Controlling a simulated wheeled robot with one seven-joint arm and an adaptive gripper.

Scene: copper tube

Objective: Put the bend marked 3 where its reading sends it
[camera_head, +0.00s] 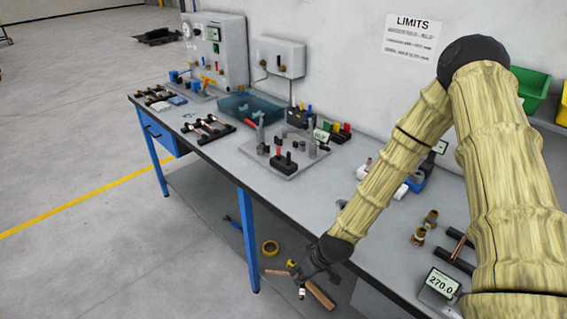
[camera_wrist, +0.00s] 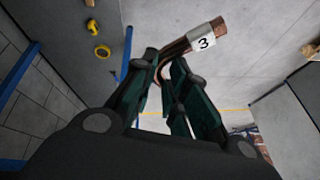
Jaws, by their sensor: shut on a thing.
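My gripper (camera_head: 308,274) is shut on the copper bend marked 3 (camera_wrist: 205,43), out past the front edge of the bench and above the floor. In the wrist view, my gripper (camera_wrist: 166,68) pinches the thin copper tube, and a pale label with a black 3 faces the camera near the tube's end. In the head view the bend (camera_head: 302,292) is small and partly hidden by the fingers. A display (camera_head: 442,283) at the bench's near right reads 270.0. The display (camera_head: 321,135) by the grey fixture plate (camera_head: 262,158) is too small to read surely.
The bench (camera_head: 215,148) holds racks of tubes (camera_head: 208,128), a blue tray (camera_head: 250,106), brass fittings (camera_head: 424,228) and a black tube stand (camera_head: 458,252). A LIMITS sheet (camera_head: 412,37) hangs on the wall. A green bin (camera_head: 535,88) stands at right. Open floor lies left.

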